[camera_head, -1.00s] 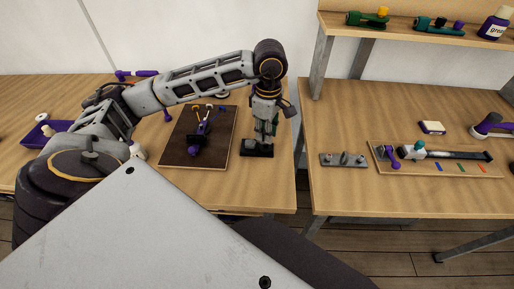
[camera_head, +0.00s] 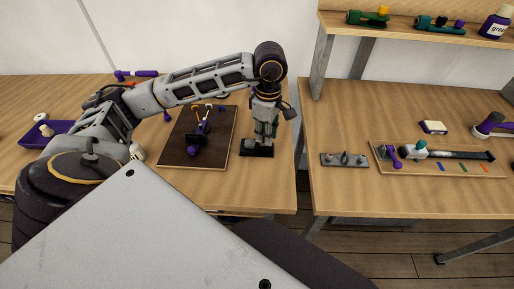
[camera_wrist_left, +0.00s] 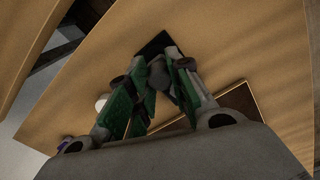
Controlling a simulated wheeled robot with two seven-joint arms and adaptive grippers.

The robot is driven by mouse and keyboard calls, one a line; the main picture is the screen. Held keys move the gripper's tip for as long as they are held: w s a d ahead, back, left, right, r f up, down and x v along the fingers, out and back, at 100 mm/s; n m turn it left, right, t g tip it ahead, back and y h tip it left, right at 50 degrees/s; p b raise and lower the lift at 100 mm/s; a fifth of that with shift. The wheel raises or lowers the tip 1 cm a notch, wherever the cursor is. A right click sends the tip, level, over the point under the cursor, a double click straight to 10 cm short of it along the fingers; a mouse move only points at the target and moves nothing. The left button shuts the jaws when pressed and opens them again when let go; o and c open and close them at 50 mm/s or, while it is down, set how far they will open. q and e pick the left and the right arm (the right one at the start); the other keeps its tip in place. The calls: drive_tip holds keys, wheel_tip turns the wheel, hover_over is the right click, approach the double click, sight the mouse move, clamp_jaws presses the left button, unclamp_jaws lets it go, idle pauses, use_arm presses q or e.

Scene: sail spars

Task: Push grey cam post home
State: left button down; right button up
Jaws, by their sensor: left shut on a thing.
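My left gripper (camera_head: 265,136) points down at the right part of the left table. Its green-padded fingers (camera_wrist_left: 158,100) are closed around a grey piece (camera_wrist_left: 158,74), which looks like the grey cam post. The fingers hide most of it. Directly under the gripper is a small black base (camera_head: 256,151). It also shows in the left wrist view (camera_wrist_left: 152,45), just beyond the fingertips. I cannot tell how deep the grey piece sits in the base. My right gripper is not in view.
A dark board (camera_head: 219,152) with a purple and black device (camera_head: 199,140) lies just left of the base. A purple tray (camera_head: 35,140) is at far left. A gap separates the right table, holding a grey plate (camera_head: 330,159) and a wooden board (camera_head: 437,171).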

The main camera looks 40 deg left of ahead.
use_arm(q)
drive_tip(key=shift+f+b, duration=0.65)
drive_tip(key=shift+f, duration=0.15)
idle(0.4)
drive_tip(key=c, duration=1.2)
unclamp_jaws()
drive_tip(key=shift+c, duration=0.2)
drive_tip(key=shift+r, duration=0.1)
drive_tip(key=shift+r, duration=3.95)
wheel_tip(320, 180, up, 14)
drive_tip(key=p, duration=1.4)
drive_tip(key=shift+r, duration=0.15)
